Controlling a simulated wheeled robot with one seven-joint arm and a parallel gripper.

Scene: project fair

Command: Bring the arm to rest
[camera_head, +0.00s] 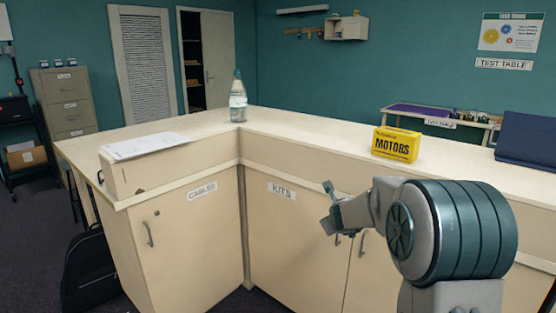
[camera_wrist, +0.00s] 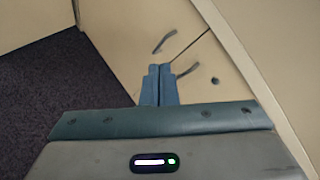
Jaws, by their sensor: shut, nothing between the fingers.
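My gripper (camera_wrist: 160,72) is shut and empty in the wrist view, its two blue fingertips side by side. Behind them are the cabinet doors (camera_wrist: 125,50) with two dark handles. In the head view my arm reaches in from the lower right, bent, with my gripper (camera_head: 328,203) in front of the door labelled KITS (camera_head: 275,240), below the counter edge. I cannot tell how far the fingertips are from the door.
A black case (camera_head: 88,272) stands at the lower left. Dark floor (camera_head: 30,235) is open at the left.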

